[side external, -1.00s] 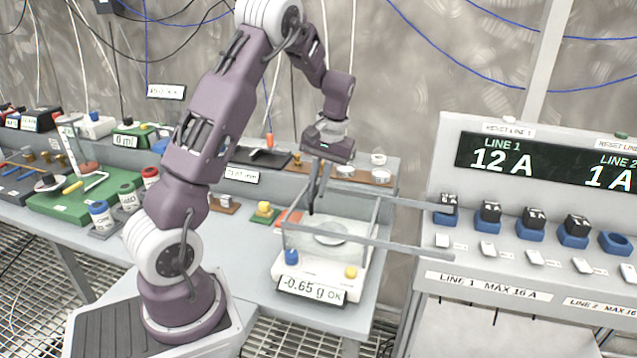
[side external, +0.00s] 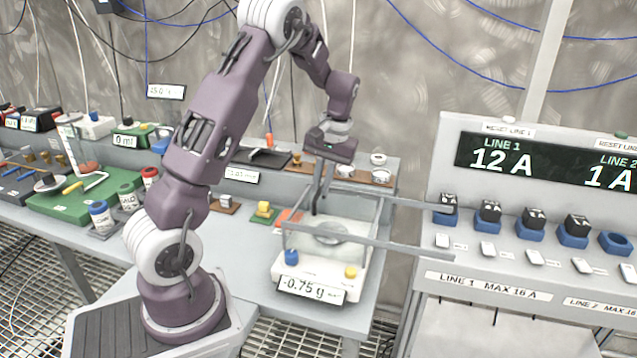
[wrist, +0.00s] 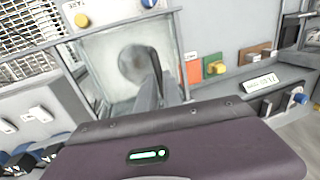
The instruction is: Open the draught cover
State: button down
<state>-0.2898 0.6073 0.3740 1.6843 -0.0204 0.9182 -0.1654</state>
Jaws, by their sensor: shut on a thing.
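The balance (side external: 288,268) stands on the table with a clear draught cover (side external: 300,240) over its round pan (side external: 331,232). Its display reads -0.75 g. Two grey rails (side external: 400,246) run from the cover towards the right. My gripper (side external: 315,208) points down at the upper left part of the cover and is shut on it; the exact grip spot is hard to make out. In the wrist view my gripper (wrist: 158,85) lies at the cover's edge (wrist: 180,65), beside the pan (wrist: 135,62).
A line panel (side external: 530,285) with black-and-blue knobs stands right of the balance, near the rail ends. An orange pad (side external: 289,217) and a yellow-topped green block (side external: 264,211) lie to the left. A shelf with small dishes (side external: 378,160) is behind.

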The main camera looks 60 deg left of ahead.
jog(key=w+d, duration=1.1)
jog(key=d, duration=0.1)
jog(key=shift+w, duration=0.4)
jog(key=shift+a, duration=0.1)
jog(key=c, duration=1.5)
grip_release()
jog(key=r, duration=0.4)
jog(key=w+d+r, duration=0.1)
jog(key=r, duration=0.2)
jog(key=shift+s, duration=0.1)
